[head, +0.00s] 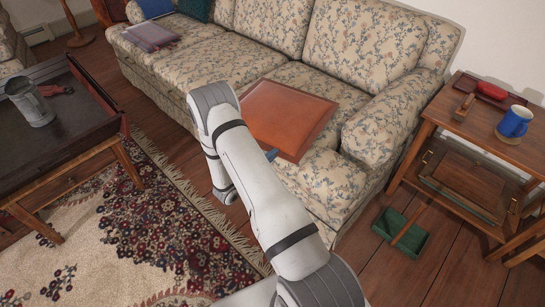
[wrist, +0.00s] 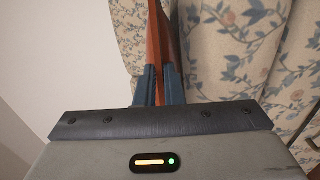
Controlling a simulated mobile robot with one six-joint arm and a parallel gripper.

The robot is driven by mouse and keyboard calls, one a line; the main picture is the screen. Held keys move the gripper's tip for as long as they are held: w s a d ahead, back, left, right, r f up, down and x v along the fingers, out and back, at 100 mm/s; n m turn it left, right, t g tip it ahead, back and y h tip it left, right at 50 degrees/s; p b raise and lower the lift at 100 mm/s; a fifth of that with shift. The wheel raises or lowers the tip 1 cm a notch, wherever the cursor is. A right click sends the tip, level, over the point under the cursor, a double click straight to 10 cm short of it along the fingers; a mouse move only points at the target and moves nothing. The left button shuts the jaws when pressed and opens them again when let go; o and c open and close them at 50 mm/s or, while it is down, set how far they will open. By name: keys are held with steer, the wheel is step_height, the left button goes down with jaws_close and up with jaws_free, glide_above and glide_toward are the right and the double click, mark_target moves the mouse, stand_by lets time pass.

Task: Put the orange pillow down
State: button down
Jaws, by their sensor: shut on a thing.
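The orange pillow (head: 287,117) is a flat, square cushion over the right end of the floral sofa (head: 215,65), close to its right armrest. I cannot tell if it touches the seat. My gripper (wrist: 158,85) is shut on the pillow, which shows edge-on as a thin orange strip (wrist: 155,40) between the blue fingers in the wrist view. In the head view my arm hides most of the gripper; only a bit of blue finger shows at the pillow's near edge.
A side table (head: 470,125) with a blue mug (head: 514,122) and a red item (head: 491,91) stands right of the sofa. A dark-topped coffee table (head: 60,120) holds a metal tankard (head: 30,102). The middle sofa seat is clear.

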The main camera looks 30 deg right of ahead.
steer(key=c, duration=1.5)
jaws_free()
steer(key=shift+c, duration=0.2)
